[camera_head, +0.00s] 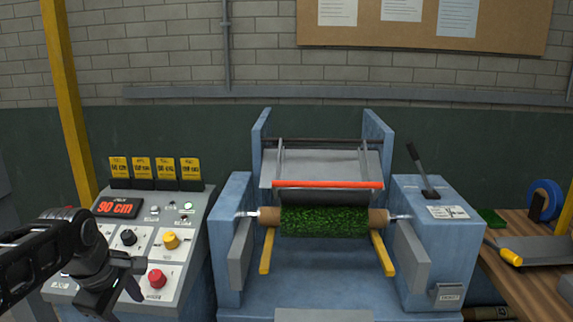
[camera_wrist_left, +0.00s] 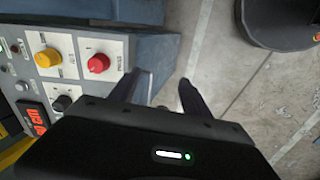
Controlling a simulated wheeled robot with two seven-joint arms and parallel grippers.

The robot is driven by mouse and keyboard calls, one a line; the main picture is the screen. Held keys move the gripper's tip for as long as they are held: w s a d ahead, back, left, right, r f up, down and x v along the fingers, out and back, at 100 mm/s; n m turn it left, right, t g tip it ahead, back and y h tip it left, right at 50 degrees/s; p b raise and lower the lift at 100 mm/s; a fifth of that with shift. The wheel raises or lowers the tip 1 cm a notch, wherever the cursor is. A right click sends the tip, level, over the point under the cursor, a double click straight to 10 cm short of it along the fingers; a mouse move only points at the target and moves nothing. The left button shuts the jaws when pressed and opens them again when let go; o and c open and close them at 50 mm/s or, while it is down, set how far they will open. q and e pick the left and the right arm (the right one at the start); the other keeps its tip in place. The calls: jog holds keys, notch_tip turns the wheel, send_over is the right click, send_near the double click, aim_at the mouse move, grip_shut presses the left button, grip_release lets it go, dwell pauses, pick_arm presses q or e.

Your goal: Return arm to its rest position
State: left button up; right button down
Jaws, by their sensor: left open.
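My left arm comes in from the left in the head view, in front of the control panel (camera_head: 195,240). My left gripper (camera_head: 118,300) hangs near the panel's lower front, pointing down, beside the red knob (camera_head: 157,278). In the left wrist view my left gripper (camera_wrist_left: 163,90) has its two fingers apart with nothing between them. The red knob (camera_wrist_left: 98,63) and the yellow knob (camera_wrist_left: 47,57) show to the left of the fingers there. My right arm and gripper do not show in either view.
A blue machine (camera_head: 345,270) holds a green turf roll (camera_head: 323,221) under a red bar (camera_head: 327,184). A black lever (camera_head: 421,172) stands on its right side. A wooden table (camera_head: 520,285) is at the right. In the wrist view, open grey floor (camera_wrist_left: 228,60) lies beyond the fingers.

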pick_arm(q)
jog(key=d+f+m+g+h, duration=0.1)
jog(key=d+f+m, duration=0.3)
jog(key=f, duration=0.5)
jog(key=d+f+m+h, duration=0.1)
jog(key=d+f+m, duration=0.1)
jog(key=d+f, duration=0.65)
jog(key=d+f+m+g+h, duration=0.1)
jog(key=d+f+m, duration=0.25)
jog(key=f, duration=0.65)
jog(key=s+d+f+m, duration=0.3)
jog(key=s+d+f, duration=0.2)
jog(key=s+f, duration=0.3)
jog(key=s+d+f+m+g+h, duration=0.1)
jog(key=s+d+f+m, duration=0.2)
jog(key=s, duration=0.9)
jog(key=d+f, duration=0.3)
jog(key=f, duration=0.2)
jog(key=shift+d+f, duration=0.15)
jog(key=shift+d, duration=0.05)
